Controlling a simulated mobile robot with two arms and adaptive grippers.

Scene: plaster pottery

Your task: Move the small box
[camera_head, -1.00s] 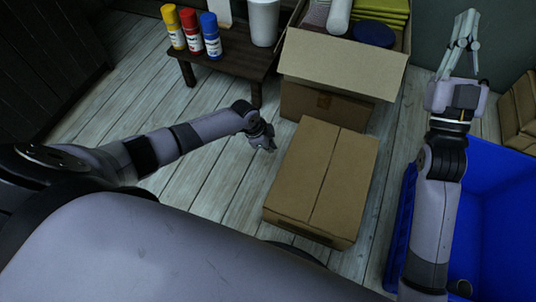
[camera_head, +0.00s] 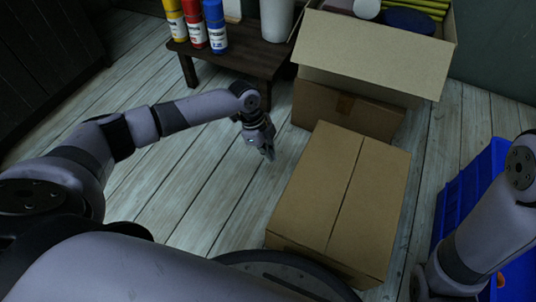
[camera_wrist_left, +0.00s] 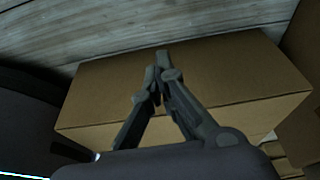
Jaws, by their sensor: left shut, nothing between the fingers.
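A closed brown cardboard box (camera_head: 340,197) stands on the wooden floor in front of me, with a seam along its top. It also shows in the left wrist view (camera_wrist_left: 215,72), beyond the fingers. My left gripper (camera_head: 268,153) is shut and empty, pointing down just left of the box's far left corner. Its fingertips show close together in the left wrist view (camera_wrist_left: 160,62). I cannot tell from these views whether they touch the box. My right gripper is out of view; only part of my right arm shows at the right edge.
An open carton (camera_head: 372,48) holding several items sits on another closed box (camera_head: 345,108) behind. A low dark table (camera_head: 235,55) carries yellow, red and blue bottles and a white container. A blue crate (camera_head: 465,190) stands at right. The floor at left is clear.

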